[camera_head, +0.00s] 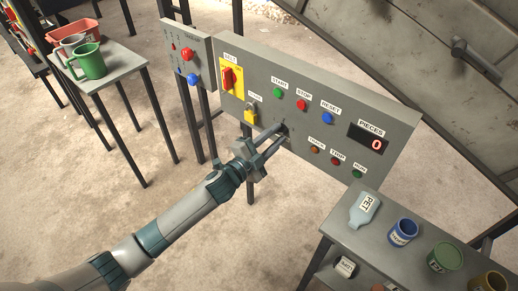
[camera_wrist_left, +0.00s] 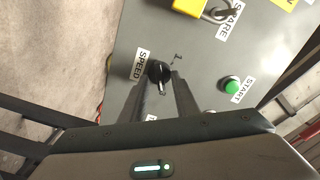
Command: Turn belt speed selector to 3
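The belt speed selector is a small black knob (camera_wrist_left: 159,72) on the grey control panel (camera_head: 340,86), beside a SPEED label (camera_wrist_left: 140,64) in the left wrist view. Its narrow pointer end faces down in that view. In the head view the gripper mostly hides the knob. My right gripper is not in view.
A yellow padlock (camera_head: 249,116) and red-yellow main switch (camera_head: 230,77) are left of the knob. Green START (camera_head: 277,92), red STOP (camera_head: 301,105) and blue RESET (camera_head: 327,118) buttons sit above right. The PIECES display (camera_head: 370,139) reads 0. A shelf (camera_head: 345,236) holds several containers.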

